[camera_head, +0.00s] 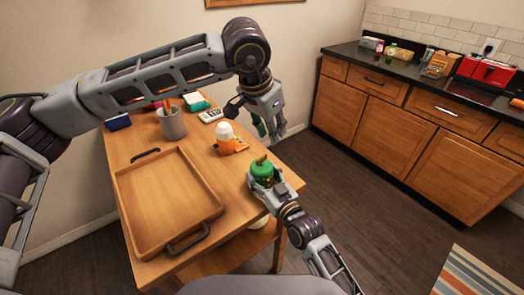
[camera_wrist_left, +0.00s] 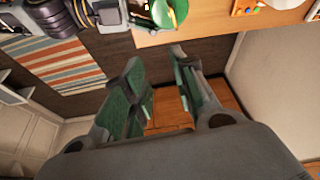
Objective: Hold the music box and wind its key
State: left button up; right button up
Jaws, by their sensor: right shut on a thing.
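The green, round music box (camera_head: 263,174) is at the right edge of the wooden table, with a small brownish key-like piece (camera_head: 260,160) on top. My right gripper (camera_head: 266,184) is shut on the music box from the front right and hides its lower part. The green top also shows at the upper edge of the left wrist view (camera_wrist_left: 172,12). My left gripper (camera_head: 258,124) hangs above and behind the music box, apart from it. Its fingers (camera_wrist_left: 156,62) are spread in the left wrist view, with nothing between them.
A wooden tray (camera_head: 140,222) with dark handles lies on the table's left. An orange-and-white item (camera_head: 225,137) stands behind the music box. A grey cup (camera_head: 171,124) with pencils and a calculator (camera_head: 210,115) are further back. Floor lies open right of the table.

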pick_arm(q)
jog(key=shift+w+a+m+g+y, duration=0.45)
jog(key=shift+w+m+g, duration=0.1)
jog(key=shift+m, duration=5.3)
jog(key=shift+w+a+m+g+y, duration=0.35)
jog(key=shift+w+m+g, duration=0.2)
jog(key=shift+m, duration=5.25)
jog(key=shift+w+a+m+g+y, duration=0.35)
jog(key=shift+w+m+g+y, duration=0.2)
jog(key=shift+m, duration=5.3)
